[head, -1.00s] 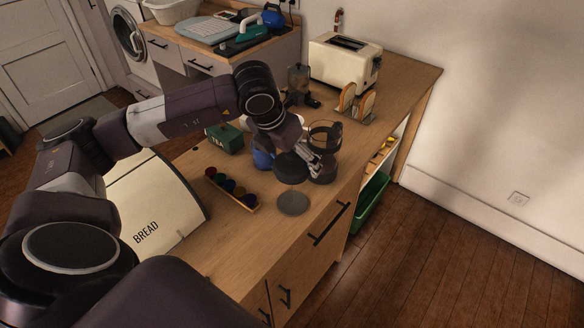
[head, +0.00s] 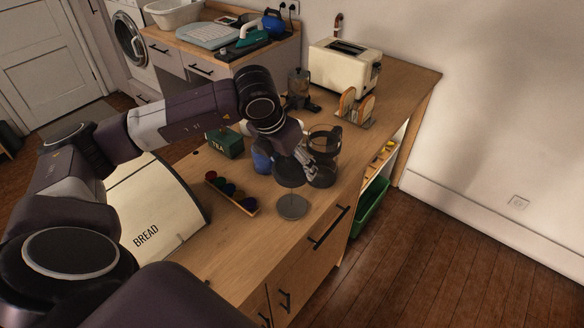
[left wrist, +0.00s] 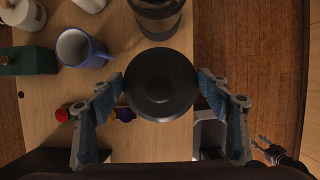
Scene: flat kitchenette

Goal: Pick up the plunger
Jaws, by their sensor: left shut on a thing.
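The plunger (head: 290,174) has a dark round top. A grey disc (head: 292,206) shows just below it at the counter. Whether a rod joins the two is hard to make out. My left gripper (head: 305,162) is at the dark top from above. In the left wrist view, the plunger top (left wrist: 161,85) fills the space between the two fingers, which are shut on its sides. The glass pot (head: 322,165) with a dark handle stands close behind, to the right. What looks like my right gripper (left wrist: 268,150) shows small at the lower right of the wrist view.
A blue mug (left wrist: 72,48), a green tea box (head: 226,142) and a rack of coloured pods (head: 232,196) stand nearby. The bread box (head: 150,215) is at left. A toaster (head: 344,68) and toast rack (head: 355,106) stand behind. The counter's front strip is clear.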

